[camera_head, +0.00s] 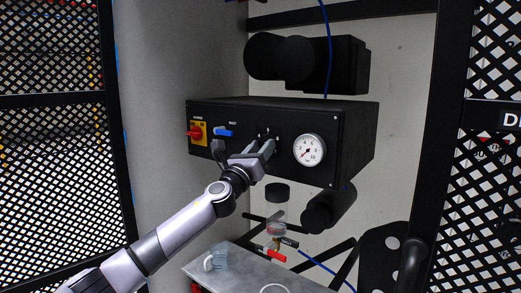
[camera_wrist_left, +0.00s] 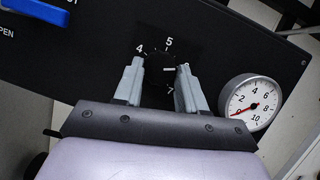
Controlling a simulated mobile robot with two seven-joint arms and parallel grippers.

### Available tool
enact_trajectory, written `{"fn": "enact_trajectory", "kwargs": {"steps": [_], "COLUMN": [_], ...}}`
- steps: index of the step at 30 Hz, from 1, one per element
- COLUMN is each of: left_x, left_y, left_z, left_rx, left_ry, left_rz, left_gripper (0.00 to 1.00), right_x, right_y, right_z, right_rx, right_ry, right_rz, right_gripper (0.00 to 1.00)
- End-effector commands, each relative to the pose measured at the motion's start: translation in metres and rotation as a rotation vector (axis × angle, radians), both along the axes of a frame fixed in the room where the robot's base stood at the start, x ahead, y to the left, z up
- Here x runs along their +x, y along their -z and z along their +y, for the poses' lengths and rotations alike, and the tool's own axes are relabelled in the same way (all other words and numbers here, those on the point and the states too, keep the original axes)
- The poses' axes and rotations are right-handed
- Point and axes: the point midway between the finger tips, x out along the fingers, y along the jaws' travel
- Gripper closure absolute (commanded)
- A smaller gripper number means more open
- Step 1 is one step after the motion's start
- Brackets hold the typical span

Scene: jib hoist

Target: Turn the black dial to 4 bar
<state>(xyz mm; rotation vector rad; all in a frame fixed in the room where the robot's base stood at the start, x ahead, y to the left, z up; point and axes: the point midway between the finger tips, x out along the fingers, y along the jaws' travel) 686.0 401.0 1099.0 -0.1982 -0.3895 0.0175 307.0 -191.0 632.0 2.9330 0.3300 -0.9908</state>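The black dial (camera_wrist_left: 162,70) is on the front of the black control box (camera_head: 228,114). In the left wrist view its white mark points right, between the printed 5 and 7; the number there is hidden by a finger. The 4 is at upper left. My left gripper (camera_wrist_left: 160,75) has its fingers apart, one on each side of the dial; I see no clear contact. In the head view the left gripper (camera_head: 262,147) is just in front of the panel and partly covers the dial. My right gripper is not in view.
A round white gauge (camera_head: 309,150) is right of the dial, its red needle near the low end. A red-and-yellow switch (camera_head: 196,132) and a blue lever (camera_head: 223,132) are to the left. A grey table (camera_head: 240,274) is below. Mesh panels stand at both sides.

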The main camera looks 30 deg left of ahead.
Motion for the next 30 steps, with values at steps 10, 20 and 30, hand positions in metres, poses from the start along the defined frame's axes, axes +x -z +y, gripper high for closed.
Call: {"fn": "enact_trajectory", "kwargs": {"steps": [10, 20, 30], "left_x": [0.000, 0.000, 0.000], "left_y": [-0.001, -0.006, -0.008], "left_z": [-0.001, -0.004, -0.006], "left_rx": [-0.042, -0.264, -0.585], "left_ry": [0.000, 0.000, -0.002], "left_rz": [0.005, 0.024, 0.051], "left_gripper": [0.90, 0.90, 0.90], "right_x": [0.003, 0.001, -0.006], "right_y": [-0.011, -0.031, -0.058], "right_z": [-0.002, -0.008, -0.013], "right_rx": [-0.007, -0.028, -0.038], "right_ry": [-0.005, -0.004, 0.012], "right_rz": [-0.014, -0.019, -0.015], "right_gripper": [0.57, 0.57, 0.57]}}
